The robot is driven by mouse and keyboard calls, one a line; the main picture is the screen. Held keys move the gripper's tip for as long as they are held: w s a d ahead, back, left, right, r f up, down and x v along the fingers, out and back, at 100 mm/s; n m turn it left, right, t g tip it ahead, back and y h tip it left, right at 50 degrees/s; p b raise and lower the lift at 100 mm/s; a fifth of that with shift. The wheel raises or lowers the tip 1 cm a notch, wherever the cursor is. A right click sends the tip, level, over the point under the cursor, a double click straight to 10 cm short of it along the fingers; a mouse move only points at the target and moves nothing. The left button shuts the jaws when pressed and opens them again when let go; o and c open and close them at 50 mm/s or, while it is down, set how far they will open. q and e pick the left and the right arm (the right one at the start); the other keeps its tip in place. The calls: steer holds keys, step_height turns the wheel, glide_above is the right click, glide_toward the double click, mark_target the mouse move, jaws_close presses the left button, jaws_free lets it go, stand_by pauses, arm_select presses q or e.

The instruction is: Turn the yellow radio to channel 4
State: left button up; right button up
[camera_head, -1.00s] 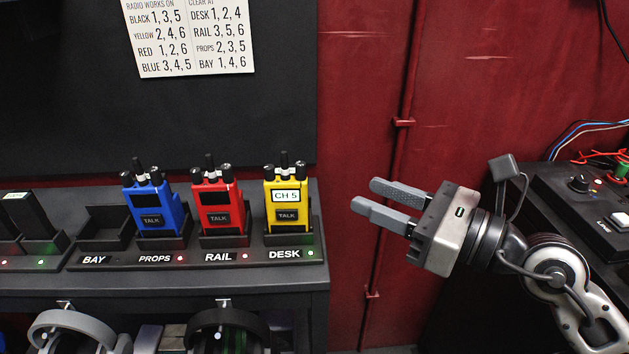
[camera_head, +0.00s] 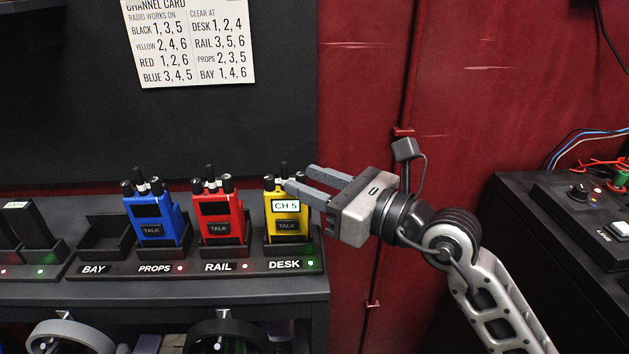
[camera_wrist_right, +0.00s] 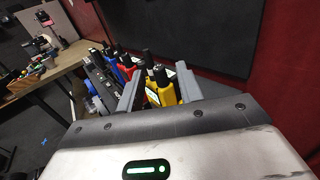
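The yellow radio (camera_head: 287,223) stands upright in the DESK slot of the charging rack (camera_head: 190,266). Its screen (camera_head: 285,206) reads CH 5. A black antenna and small knobs stand on its top. My right gripper (camera_head: 299,177) is open, with its fingers pointing left at the top right of the yellow radio and partly covering it. In the right wrist view the yellow radio (camera_wrist_right: 163,92) shows between the two open fingers (camera_wrist_right: 160,70). I cannot tell whether a finger touches a knob. My left gripper is not in view.
A red radio (camera_head: 221,213) and a blue radio (camera_head: 154,217) stand left of the yellow one; the BAY slot (camera_head: 108,236) is empty. The DESK light (camera_head: 310,263) is green. A channel card (camera_head: 190,45) lists yellow 2, 4, 6 and desk 1, 2, 4.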

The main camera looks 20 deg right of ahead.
jaws_close()
arm_select(q)
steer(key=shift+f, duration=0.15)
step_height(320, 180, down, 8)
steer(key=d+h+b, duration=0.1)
steer(key=b, duration=1.1)
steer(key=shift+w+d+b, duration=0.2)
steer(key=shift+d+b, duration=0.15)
steer(key=shift+b, duration=0.05)
arm_select(e)
steer(key=shift+w+d+n+g+y, duration=0.2)
steer(key=shift+n+g+y, duration=1.05)
steer(key=shift+g, duration=0.45)
steer(key=shift+w+d+n+g+y, duration=0.1)
steer(key=shift+w+n+g+y, duration=0.15)
steer(key=shift+n+g+y, duration=1.1)
steer(key=shift+w+d+n+g+y, duration=0.2)
steer(key=shift+n+g+y, duration=0.7)
steer(key=shift+n+g, duration=0.85)
steer(key=shift+m+g, duration=0.3)
steer(key=shift+m, duration=0.05)
